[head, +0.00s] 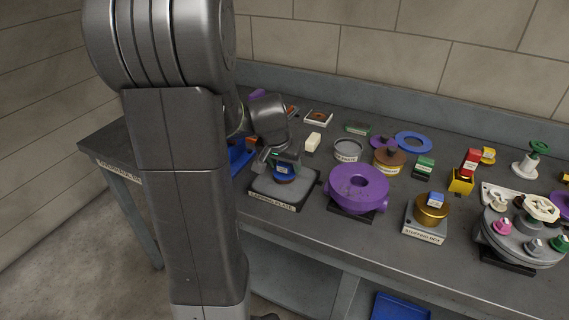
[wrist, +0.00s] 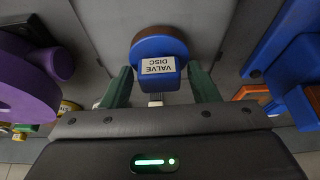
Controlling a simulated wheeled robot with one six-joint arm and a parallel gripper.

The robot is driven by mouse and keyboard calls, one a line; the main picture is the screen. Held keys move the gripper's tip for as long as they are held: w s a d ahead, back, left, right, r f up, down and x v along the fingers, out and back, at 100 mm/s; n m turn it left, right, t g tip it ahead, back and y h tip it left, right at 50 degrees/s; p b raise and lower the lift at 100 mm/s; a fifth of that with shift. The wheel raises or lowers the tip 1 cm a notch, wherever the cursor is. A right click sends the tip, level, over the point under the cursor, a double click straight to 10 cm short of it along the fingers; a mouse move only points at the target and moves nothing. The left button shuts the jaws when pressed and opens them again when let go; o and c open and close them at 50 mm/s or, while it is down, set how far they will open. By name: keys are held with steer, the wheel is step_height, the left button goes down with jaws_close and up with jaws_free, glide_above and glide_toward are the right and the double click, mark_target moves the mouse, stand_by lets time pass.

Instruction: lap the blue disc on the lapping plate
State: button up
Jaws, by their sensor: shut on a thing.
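The blue disc (head: 284,178), with a block on top labelled VALVE DISC, is at my gripper (head: 284,163) over the lapping plate (head: 262,189). The plate is a dark square block with a grey top and a front label. In the wrist view the blue disc (wrist: 160,46) has a brown edge, and its labelled block sits between the green fingers of my gripper (wrist: 160,82). The gripper is shut on that block. The disc is on the plate or just over it; I cannot tell whether they touch.
A purple valve body (head: 358,187) stands close to the right of the plate. A blue object (head: 238,158) is at the left, partly hidden by my arm. A stuffing box (head: 424,228) and a round flange with knobs (head: 515,240) stand further right. A white block (head: 313,142) lies behind.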

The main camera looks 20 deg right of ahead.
steer(key=shift+f+b, duration=0.5)
steer(key=shift+f, duration=0.05)
steer(key=shift+d+r, duration=0.1)
steer(key=shift+s+d+p, duration=0.15)
steer(key=shift+d+p, duration=0.1)
steer(key=shift+d, duration=0.5)
steer(key=shift+s+d+p, duration=0.1)
steer(key=shift+d+p, duration=0.1)
steer(key=shift+d, duration=0.55)
steer(key=shift+s, duration=0.1)
